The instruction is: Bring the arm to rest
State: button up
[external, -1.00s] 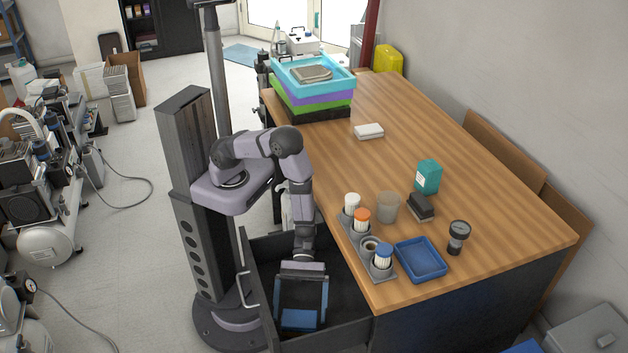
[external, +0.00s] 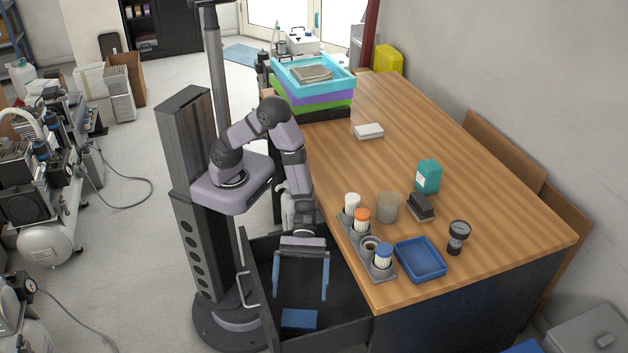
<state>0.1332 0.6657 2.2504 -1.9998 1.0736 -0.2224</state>
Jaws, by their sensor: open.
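My gripper (external: 299,290) hangs over the open dark drawer (external: 343,278) at the front left of the wooden table. Its two long blue-edged fingers point down and stand wide apart, with nothing between them. A blue item (external: 299,319) lies in the drawer below the fingertips, apart from them. My arm reaches from its mount on the column, bends at a raised elbow and comes down to the drawer.
On the table (external: 330,170), a rack (external: 352,226) of capped containers stands by the edge above the drawer. A blue tray (external: 421,262), a clear cup (external: 389,207) and a teal box (external: 428,176) are nearby. Stacked trays (external: 313,85) stand at the back.

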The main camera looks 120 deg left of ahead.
dwell(0.3)
jog(key=s+a+r+m+g+y+p, duration=0.25)
jog(key=s+a+m, duration=0.25)
jog(key=s+m, duration=0.3)
jog(key=s+a+r+m+g+y+p, duration=0.25)
jog(key=s+a+r+m+g, duration=0.2)
jog(key=s+m, duration=0.35)
jog(key=s+a+f+m+t+y+b, duration=0.1)
jog(key=a+f+m+y+b, duration=0.25)
jog(key=a, duration=0.45)
jog(key=s+a+f+m+t+y+b, duration=0.1)
jog(key=a+f+m+y+b, duration=0.2)
jog(key=a, duration=0.5)
notch_tip(320, 180, up, 17)
jog(key=p, duration=1.7)
jog(key=shift+y+p, duration=0.3)
jog(key=shift+y, duration=0.15)
